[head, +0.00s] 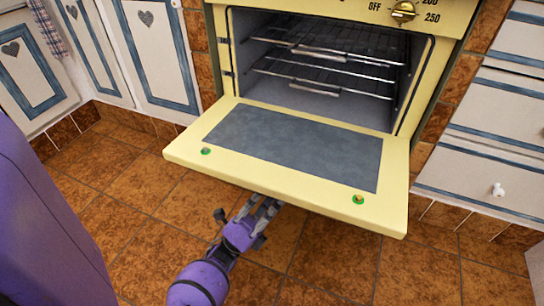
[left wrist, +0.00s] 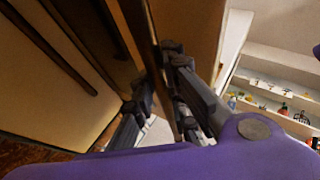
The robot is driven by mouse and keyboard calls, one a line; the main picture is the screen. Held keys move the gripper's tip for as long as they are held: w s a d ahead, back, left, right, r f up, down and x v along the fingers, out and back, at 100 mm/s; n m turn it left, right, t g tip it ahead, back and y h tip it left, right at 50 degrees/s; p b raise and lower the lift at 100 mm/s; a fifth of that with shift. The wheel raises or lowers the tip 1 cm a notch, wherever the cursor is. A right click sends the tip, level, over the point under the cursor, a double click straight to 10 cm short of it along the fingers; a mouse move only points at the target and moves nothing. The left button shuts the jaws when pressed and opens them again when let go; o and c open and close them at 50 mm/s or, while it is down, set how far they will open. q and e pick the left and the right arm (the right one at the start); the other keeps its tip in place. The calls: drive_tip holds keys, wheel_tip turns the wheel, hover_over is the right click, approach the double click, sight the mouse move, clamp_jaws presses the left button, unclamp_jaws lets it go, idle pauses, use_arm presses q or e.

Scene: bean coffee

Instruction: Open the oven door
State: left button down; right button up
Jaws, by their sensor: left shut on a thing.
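The cream-yellow oven door (head: 290,197) with its grey glass panel (head: 295,145) hangs down and outward, close to level. The oven cavity (head: 320,70) behind it is open to view. My left gripper (head: 262,205) is under the door's front edge, with its fingertips hidden beneath it. In the left wrist view my left gripper (left wrist: 158,80) is shut on a long brown bar (left wrist: 158,50) that looks like the oven door handle. The handle is hidden behind the door in the head view. My right gripper is not in view.
Wire racks (head: 330,55) sit inside the oven. White cabinets with blue trim (head: 155,50) stand at the left, and white drawers (head: 500,120) at the right. The tiled floor (head: 330,255) in front is clear. Shelves with small items (left wrist: 270,90) show in the left wrist view.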

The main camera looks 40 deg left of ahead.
use_arm(q)
drive_tip(key=shift+w+a+r, duration=0.15)
drive_tip(key=shift+w, duration=0.15)
drive_tip(key=c, duration=1.8)
unclamp_jaws()
drive_tip(key=shift+s+f, duration=0.15)
drive_tip(key=shift+f, duration=0.1)
drive_tip(key=v, duration=1.1)
drive_tip(key=shift+s+f, duration=0.2)
